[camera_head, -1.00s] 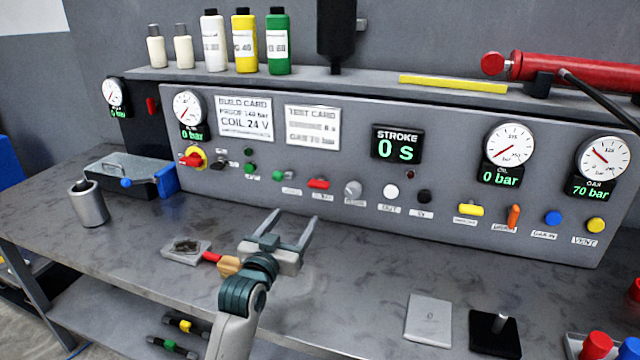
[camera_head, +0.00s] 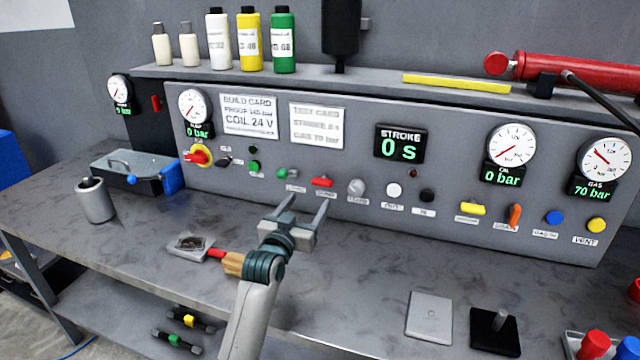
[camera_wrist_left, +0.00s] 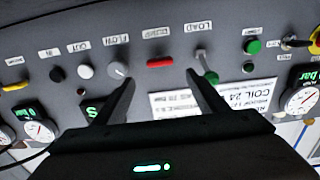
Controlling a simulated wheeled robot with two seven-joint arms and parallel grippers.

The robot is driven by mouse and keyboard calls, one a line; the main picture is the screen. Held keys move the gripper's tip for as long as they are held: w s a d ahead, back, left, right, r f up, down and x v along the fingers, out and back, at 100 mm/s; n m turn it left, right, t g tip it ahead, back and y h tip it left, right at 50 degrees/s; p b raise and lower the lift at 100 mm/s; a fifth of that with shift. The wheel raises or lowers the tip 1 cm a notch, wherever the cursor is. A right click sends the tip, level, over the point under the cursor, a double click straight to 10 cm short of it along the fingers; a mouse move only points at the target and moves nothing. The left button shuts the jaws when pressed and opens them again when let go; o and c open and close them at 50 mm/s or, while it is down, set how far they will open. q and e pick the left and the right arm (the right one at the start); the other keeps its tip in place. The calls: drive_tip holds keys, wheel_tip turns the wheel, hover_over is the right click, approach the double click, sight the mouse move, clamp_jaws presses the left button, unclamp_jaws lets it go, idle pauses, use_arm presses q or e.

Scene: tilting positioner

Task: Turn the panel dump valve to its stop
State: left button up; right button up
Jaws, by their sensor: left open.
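My left gripper (camera_head: 307,203) is open and empty in front of the panel (camera_head: 440,165), just below a red handle (camera_head: 321,182) and a grey FLOW knob (camera_head: 357,187). In the left wrist view the open fingers (camera_wrist_left: 160,77) point at the panel, with the red handle (camera_wrist_left: 160,62) between their tips but apart from them. I cannot tell surely which control is the dump valve; its label is not readable. A yellow handle (camera_head: 472,209) and an upright orange handle (camera_head: 514,216) are farther right. The right gripper is not in view.
A flat plate (camera_head: 429,317) and a black block with a pin (camera_head: 494,330) lie at front right.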

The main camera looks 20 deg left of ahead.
sight(321, 184)
use_arm(q)
drive_tip(key=w+p, duration=0.1)
drive_tip(key=w, duration=0.7)
drive_tip(key=shift+w+d+r, duration=0.1)
drive_tip(key=shift+w+d, duration=0.05)
drive_tip(key=shift+w, duration=0.2)
drive_tip(key=shift+w+p, duration=0.3)
drive_tip(key=shift+w, duration=0.65)
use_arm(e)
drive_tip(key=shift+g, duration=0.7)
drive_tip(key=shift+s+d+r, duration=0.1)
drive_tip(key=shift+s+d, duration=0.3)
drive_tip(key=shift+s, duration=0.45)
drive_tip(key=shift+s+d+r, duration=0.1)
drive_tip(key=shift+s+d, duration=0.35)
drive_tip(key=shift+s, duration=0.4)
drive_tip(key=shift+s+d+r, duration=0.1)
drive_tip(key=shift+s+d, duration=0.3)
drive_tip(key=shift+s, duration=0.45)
use_arm(q)
drive_tip(key=c, duration=1.1)
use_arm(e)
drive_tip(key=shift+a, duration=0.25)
